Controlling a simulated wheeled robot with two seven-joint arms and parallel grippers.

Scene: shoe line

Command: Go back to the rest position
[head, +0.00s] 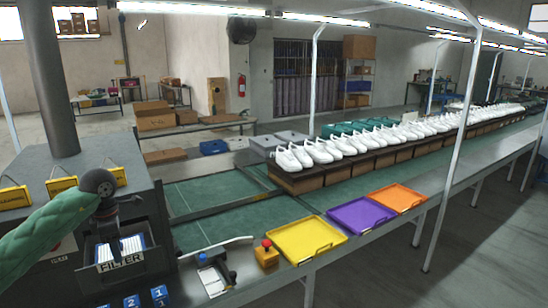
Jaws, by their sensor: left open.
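My left arm comes in from the left in a green sleeve. Its dark left gripper (108,232) points down over a black bin marked FILTER (122,263). The bin holds upright white and blue pieces. The jaws are small and dark here, and they are open. I cannot tell whether the fingertips touch the pieces. My right gripper is out of view.
A grey machine (130,196) with a thick post stands behind the bin. Yellow (306,239), purple (360,215) and orange (397,198) trays lie along the bench edge, near a red-topped button box (266,256). White shoes (325,152) line the conveyor. Floor at right is clear.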

